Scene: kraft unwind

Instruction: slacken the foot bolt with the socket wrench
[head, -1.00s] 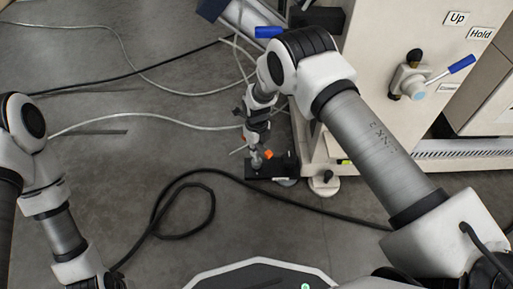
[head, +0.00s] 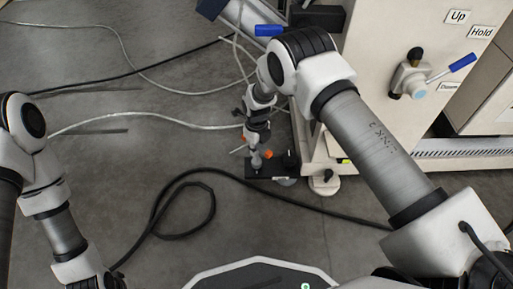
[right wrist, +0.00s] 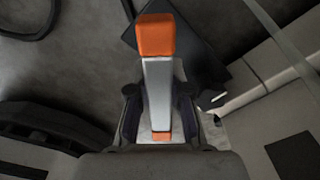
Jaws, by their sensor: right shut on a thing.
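The socket wrench (right wrist: 158,82) is a silver bar with an orange end block and a smaller orange piece near my fingers. My right gripper (right wrist: 159,118) is shut on it, one dark finger on each side. In the head view my right gripper (head: 256,137) points down above a black foot plate (head: 284,163) beside the machine. Orange parts of the wrench show on both sides of it. A small grey upright piece (head: 257,161) stands at the plate's left part; I cannot tell bolt from socket there. My left arm is at lower left, its gripper outside the frame.
The pale machine cabinet (head: 375,125) with a blue-handled lever (head: 450,71) stands right of the plate. A black cable (head: 300,207) loops over the grey floor (head: 110,180), which is mostly free at left.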

